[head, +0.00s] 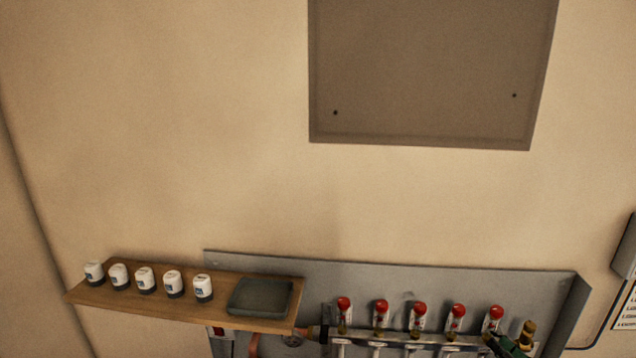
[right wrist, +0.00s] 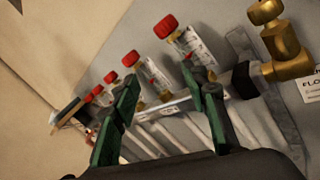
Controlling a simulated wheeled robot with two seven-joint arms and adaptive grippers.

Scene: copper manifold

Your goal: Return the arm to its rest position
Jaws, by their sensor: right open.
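My right gripper (head: 511,345) shows at the bottom right of the head view, by the right end of the copper manifold. In the right wrist view its two green fingers (right wrist: 162,88) stand apart with nothing held between them. The manifold's rail with red-capped valves (head: 418,319) lies beyond the fingers; they also show in the right wrist view (right wrist: 152,72). I cannot tell whether a finger touches the rail. A brass fitting (right wrist: 282,42) sits at the rail's end, right of the fingers. My left gripper is not in view.
A wooden shelf (head: 150,309) on the left bears several white-and-dark caps (head: 145,280) and a dark tray (head: 260,298), which looks empty. A grey panel (head: 400,277) backs the manifold, with a raised right edge. The wall above is clear below a brown panel (head: 430,70).

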